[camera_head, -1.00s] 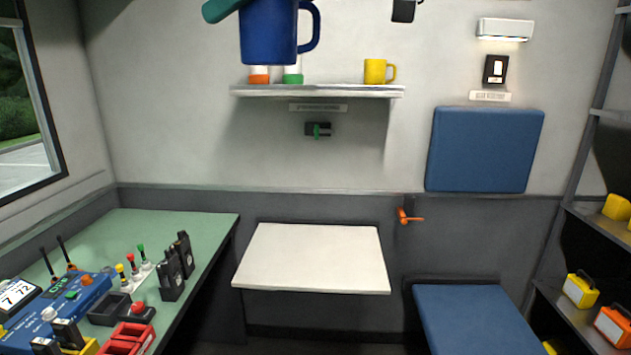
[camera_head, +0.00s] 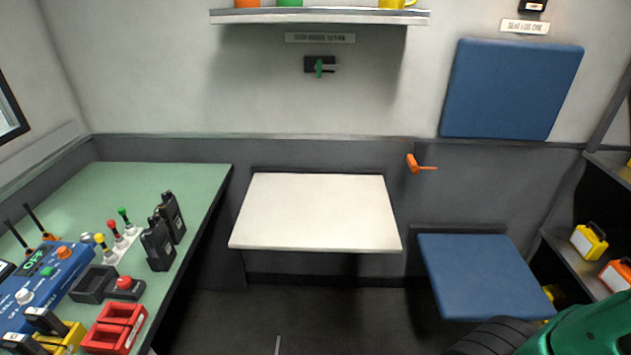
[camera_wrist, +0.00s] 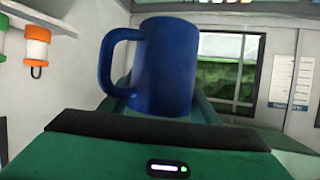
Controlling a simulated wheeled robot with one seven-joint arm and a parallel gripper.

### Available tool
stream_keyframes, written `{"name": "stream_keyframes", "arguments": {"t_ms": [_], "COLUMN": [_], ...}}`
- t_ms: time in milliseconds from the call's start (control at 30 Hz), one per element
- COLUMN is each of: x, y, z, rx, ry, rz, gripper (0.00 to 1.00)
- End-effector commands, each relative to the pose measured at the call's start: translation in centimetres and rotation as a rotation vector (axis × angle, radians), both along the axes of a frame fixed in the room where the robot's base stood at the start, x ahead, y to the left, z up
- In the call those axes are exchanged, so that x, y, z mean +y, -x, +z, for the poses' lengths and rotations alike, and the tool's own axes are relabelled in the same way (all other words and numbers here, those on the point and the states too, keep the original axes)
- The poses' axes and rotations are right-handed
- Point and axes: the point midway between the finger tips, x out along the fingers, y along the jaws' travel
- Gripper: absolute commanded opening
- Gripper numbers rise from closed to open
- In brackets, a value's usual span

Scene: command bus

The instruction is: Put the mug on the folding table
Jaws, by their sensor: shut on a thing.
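The blue mug (camera_wrist: 165,68) is held upright in my gripper (camera_wrist: 160,105) in the wrist view, with its handle on the left. The jaws are shut on its lower part, and its base is partly hidden behind the gripper body. Neither the mug nor the gripper's fingers show in the head view; only a green and black part of my arm shows at its bottom right.
A wall shelf (camera_head: 320,17) above the table holds a yellow mug (camera_head: 397,4) and other items. A green desk (camera_head: 150,185) with radios and a blue console stands left. A blue folding seat (camera_head: 475,275) is right of the table. An orange handle (camera_head: 418,164) sticks out between.

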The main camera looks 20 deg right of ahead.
Motion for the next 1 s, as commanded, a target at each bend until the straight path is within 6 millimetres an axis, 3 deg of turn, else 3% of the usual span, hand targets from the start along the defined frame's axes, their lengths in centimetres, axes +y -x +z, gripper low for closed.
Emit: {"name": "stream_keyframes", "arguments": {"t_ms": [167, 367, 500, 700, 900, 1000], "x": [0.5, 2.0, 2.5, 2.0, 0.1, -1.2], "y": [-2.2, -9.4, -14.9, -21.2, -25.2, -26.2], "z": [-1.3, -6.9, -12.5, -21.8, -32.2, -37.6], "rx": [0.005, 0.009, 0.007, 0.005, 0.005, 0.006], "ry": [0.001, 0.006, 0.009, 0.015, 0.022, 0.027], "rz": [-0.008, -0.052, -0.117, -0.232, -0.356, -0.416], "gripper": [0.27, 0.27, 0.27, 0.27, 0.27, 0.27]}}
